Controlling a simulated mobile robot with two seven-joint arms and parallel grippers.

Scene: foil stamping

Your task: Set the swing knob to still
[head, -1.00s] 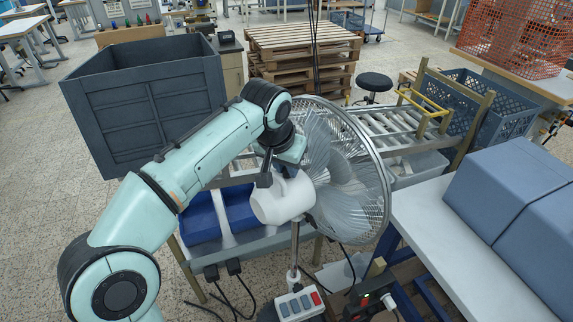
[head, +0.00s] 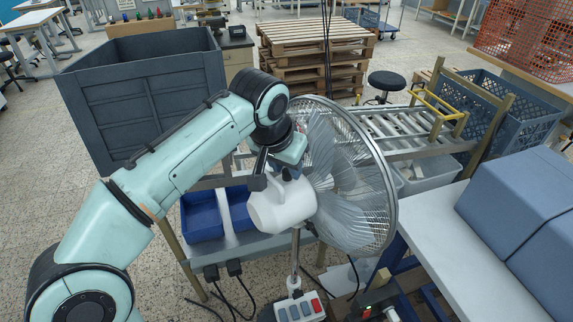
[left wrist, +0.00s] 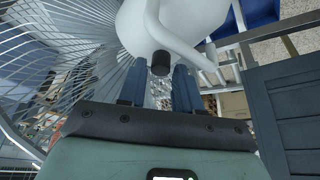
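A standing fan with a wire cage (head: 345,215) and a white motor housing (head: 283,204) stands in the middle of the head view. My left gripper (head: 273,178) is just above the housing, its fingers pointing down toward it. In the left wrist view the housing (left wrist: 185,22) fills the top. A short dark knob (left wrist: 160,63) sticks out of it. The two blue fingertips of my left gripper (left wrist: 159,82) are apart, one to each side below the knob, with a gap between them. I cannot tell if either touches it. My right gripper is not in view.
The fan cage is close beside my left gripper. A large grey crate (head: 140,105) stands behind my left arm. Blue bins (head: 203,216) sit on a bench behind the fan. A white-topped table (head: 455,260) with blue-grey boxes is at the right.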

